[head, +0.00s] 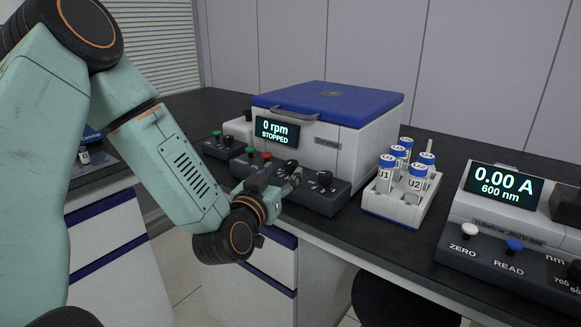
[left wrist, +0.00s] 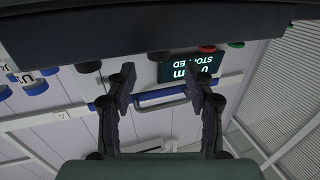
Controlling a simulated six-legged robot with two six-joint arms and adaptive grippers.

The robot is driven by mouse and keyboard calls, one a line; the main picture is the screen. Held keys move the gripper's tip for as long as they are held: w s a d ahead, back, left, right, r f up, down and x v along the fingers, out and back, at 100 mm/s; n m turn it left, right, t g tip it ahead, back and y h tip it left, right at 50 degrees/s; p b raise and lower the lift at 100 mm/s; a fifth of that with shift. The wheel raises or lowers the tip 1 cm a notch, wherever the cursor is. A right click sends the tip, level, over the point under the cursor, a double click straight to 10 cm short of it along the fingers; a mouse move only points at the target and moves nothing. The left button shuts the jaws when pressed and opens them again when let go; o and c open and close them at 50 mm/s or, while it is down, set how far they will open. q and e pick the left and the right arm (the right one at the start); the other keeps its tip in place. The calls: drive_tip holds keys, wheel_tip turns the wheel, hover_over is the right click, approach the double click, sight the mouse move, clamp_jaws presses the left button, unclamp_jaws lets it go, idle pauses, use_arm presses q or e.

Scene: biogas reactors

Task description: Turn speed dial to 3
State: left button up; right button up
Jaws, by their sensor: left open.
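The centrifuge (head: 345,140) is a white box with a blue lid; its screen (head: 277,132) reads 0 rpm, STOPPED. Its dark front panel carries a green button (head: 250,150), a red button (head: 266,156), a black dial (head: 291,167) and another black dial (head: 325,178) farther right. The dial labels are too small to read, so I cannot tell which sets speed. My left gripper (head: 280,182) is open and empty in front of the panel. In the left wrist view, upside down, the dial nearer the red button (left wrist: 158,56) shows between the fingertips (left wrist: 160,78); contact is not visible. My right gripper is out of view.
A white rack (head: 392,207) with several capped tubes stands right of the centrifuge. A spectrophotometer (head: 500,222) reading 0.00 A is farther right. Another small knobbed device (head: 228,140) sits to the left. The floor gap between benches lies below my arm.

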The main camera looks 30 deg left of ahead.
sight(290, 165)
use_arm(q)
drive_tip(key=shift+b+x, duration=0.7)
drive_tip(key=shift+x, duration=2.45)
drive_tip(key=shift+d, duration=0.15)
